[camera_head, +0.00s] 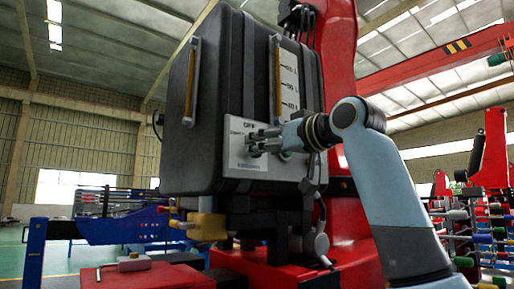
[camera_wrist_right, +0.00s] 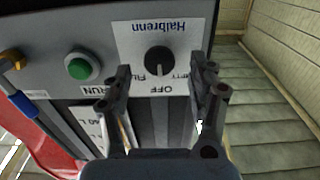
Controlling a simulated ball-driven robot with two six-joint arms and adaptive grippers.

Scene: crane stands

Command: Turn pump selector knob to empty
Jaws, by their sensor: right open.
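The pump selector knob (camera_wrist_right: 158,61) is black and round on a light plate in the right wrist view, where the lettering appears upside down. "OFF", part of a fill label and part of an empty label are legible around it. Its exact pointer direction is hard to tell. My right gripper (camera_wrist_right: 160,78) is open, its fingers spread to either side below the knob in that view; contact is not visible. In the head view my right gripper (camera_head: 264,141) is at the grey control panel (camera_head: 245,168) and hides the knob. My left gripper is not in view.
A green button (camera_wrist_right: 81,67) marked "RUN" sits beside the knob's plate. The panel is on a large dark tank (camera_head: 222,75) with yellow-framed level gauges (camera_head: 277,75). A red column stands behind it. A red table (camera_head: 150,275) is at lower left.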

